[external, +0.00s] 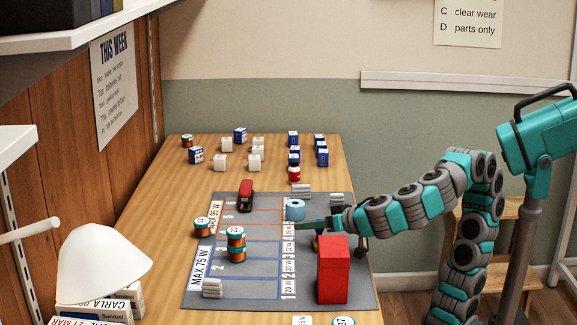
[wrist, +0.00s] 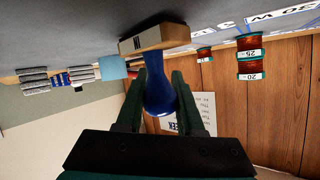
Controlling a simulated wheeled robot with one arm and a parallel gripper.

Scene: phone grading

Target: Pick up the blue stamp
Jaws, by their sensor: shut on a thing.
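The blue stamp (wrist: 158,92) has a rounded blue handle and a pale wooden base (wrist: 154,39) with a dark mark on its side. In the wrist view, which looks upside down, my gripper (wrist: 160,84) has one green finger on each side of the handle and is shut on it. In the external view my gripper (external: 314,224) reaches in from the right over the grey mat (external: 262,290), just behind the red box. The stamp is mostly hidden there. I cannot tell whether its base touches the mat.
The tall red box (external: 333,270) stands close in front of my gripper. A light blue roll (external: 294,210) sits just beyond it. Orange-brown spools (external: 236,238) and a red stapler (external: 245,196) are on the mat. Several small blue and white boxes (external: 240,135) stand at the back.

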